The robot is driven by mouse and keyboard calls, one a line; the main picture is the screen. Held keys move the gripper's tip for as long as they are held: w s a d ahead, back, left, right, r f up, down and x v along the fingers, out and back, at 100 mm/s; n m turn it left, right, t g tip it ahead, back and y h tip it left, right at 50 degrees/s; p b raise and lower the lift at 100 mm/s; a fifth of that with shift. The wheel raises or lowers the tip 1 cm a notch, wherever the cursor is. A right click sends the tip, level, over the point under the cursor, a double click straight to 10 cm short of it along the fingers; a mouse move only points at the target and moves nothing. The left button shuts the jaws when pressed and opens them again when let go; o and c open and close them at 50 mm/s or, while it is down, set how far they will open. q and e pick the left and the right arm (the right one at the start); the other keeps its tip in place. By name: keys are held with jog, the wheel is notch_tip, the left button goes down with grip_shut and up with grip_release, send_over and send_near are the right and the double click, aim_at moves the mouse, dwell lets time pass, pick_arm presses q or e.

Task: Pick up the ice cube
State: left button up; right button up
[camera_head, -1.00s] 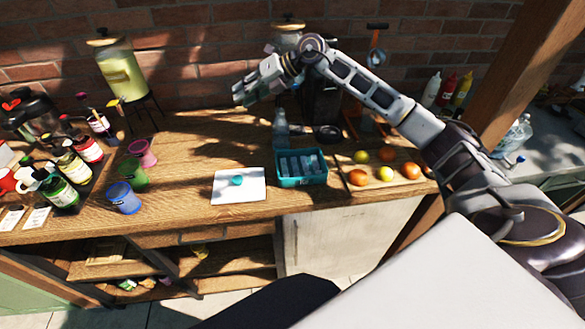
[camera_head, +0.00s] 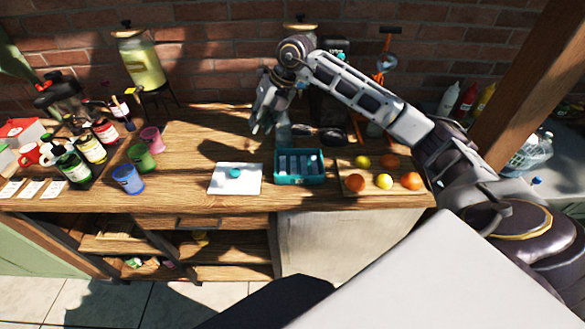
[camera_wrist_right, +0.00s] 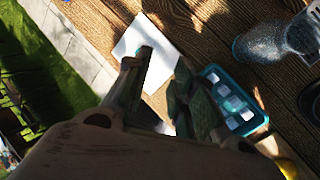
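A teal tray (camera_head: 300,181) stands near the table's front edge, right of the white board, with several pale ice cubes (camera_head: 297,164) in it. In the right wrist view, the ice cubes (camera_wrist_right: 233,104) also show in the tray, right of the fingers. My right gripper (camera_head: 262,130) hangs above the table behind and left of the tray, fingers pointing down. In the wrist view the right gripper (camera_wrist_right: 165,62) has its fingers apart, with only the white board and table visible between them. It is open and empty. My left gripper is out of view.
A white board (camera_head: 222,186) with a small teal round thing (camera_head: 235,173) lies left of the tray. A board with fruit (camera_head: 355,183) is right of it. A clear bottle (camera_wrist_right: 275,42) stands close behind the tray. Cups (camera_head: 128,180) stand at left.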

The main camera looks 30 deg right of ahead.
jog(key=m+g+h, duration=0.3)
jog(key=m+h, duration=0.1)
jog(key=m, duration=0.1)
send_over(294, 166)
notch_tip(294, 166, down, 2)
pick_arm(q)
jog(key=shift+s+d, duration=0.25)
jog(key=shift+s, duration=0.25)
pick_arm(e)
jog(key=shift+w+f, duration=0.1)
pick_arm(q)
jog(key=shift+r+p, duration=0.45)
pick_arm(e)
jog(key=shift+f, duration=4.3)
